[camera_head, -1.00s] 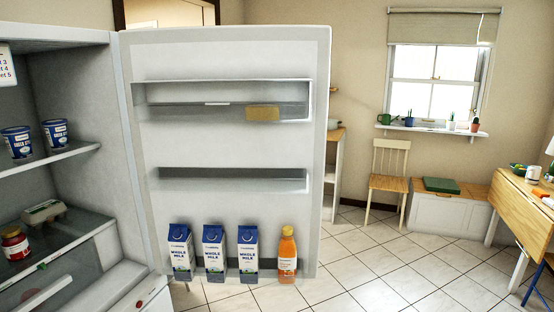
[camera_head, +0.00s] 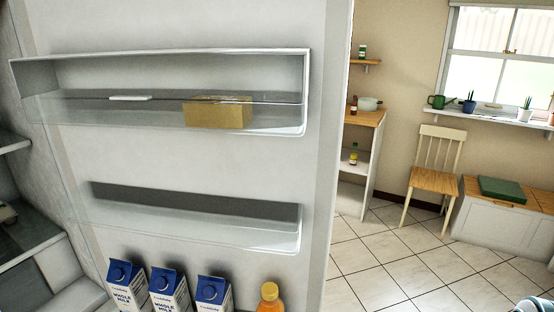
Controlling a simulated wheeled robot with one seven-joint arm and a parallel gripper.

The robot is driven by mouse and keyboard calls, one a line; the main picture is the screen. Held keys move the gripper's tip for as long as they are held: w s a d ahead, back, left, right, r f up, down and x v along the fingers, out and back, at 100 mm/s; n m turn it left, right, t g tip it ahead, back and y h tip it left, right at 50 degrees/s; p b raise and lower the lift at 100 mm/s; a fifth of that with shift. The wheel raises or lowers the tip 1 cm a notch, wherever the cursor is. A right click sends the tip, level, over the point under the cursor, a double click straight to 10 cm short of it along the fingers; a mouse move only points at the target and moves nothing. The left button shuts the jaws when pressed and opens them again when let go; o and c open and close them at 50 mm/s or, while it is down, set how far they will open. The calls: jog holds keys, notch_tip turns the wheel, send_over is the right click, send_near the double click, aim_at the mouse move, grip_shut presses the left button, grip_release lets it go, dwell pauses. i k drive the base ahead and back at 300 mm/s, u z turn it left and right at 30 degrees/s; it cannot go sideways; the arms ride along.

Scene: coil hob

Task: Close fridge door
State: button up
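The white fridge door (camera_head: 200,165) stands wide open and fills the left and middle of the head view, its inner side facing me. Its upper shelf holds a yellow block (camera_head: 218,112). Its middle shelf (camera_head: 200,222) looks empty. Several milk cartons (camera_head: 168,290) and an orange bottle (camera_head: 269,300) stand in the door's bottom, cut off by the lower edge. Part of the fridge interior (camera_head: 30,235) shows at the far left. The door's free edge (camera_head: 338,160) is at its right. My gripper does not clearly show; a small grey shape at the bottom right corner cannot be identified.
Right of the door is open tiled floor (camera_head: 395,265). Beyond it stand a wooden-topped shelf unit (camera_head: 362,160), a chair (camera_head: 432,180) and a white bench (camera_head: 500,222) with a green box (camera_head: 503,190). A window sill (camera_head: 490,115) with pots is behind.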

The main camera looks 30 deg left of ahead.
aim_at(250, 207)
jog(key=i, duration=3.25)
jog(key=u, duration=4.5)
jog(key=i, duration=0.55)
jog(key=z, duration=0.05)
